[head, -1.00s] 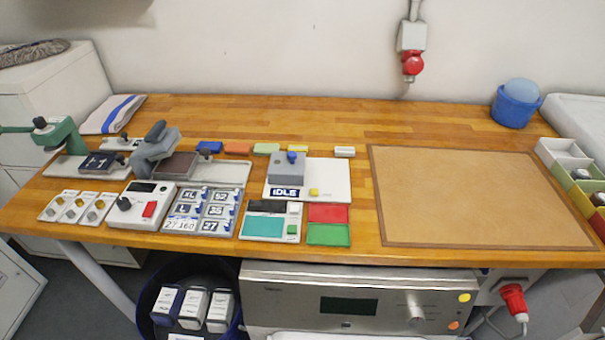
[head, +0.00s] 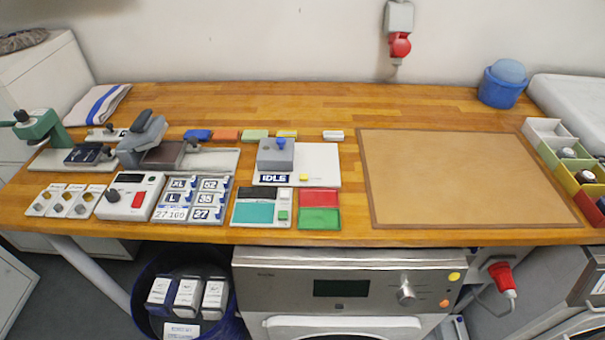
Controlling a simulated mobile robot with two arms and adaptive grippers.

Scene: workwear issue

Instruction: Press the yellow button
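A small yellow button (head: 303,177) sits on a white board (head: 322,160), just right of a dark label reading IDLE (head: 274,179). A grey block with a blue knob (head: 277,154) stands on the same board, behind the label. A second round yellow button (head: 454,276) is on the right side of the front panel of the steel machine (head: 345,260) under the bench, above an orange one (head: 444,302). Neither of my grippers is in view, and nothing touches either yellow button.
The wooden bench (head: 330,105) holds a brown mat (head: 460,175) at right, red and green trays (head: 319,218) in front of the white board, and a control box with a red button (head: 128,197) at left. A green press (head: 40,130) stands far left. Coloured bins (head: 548,153) line the right edge.

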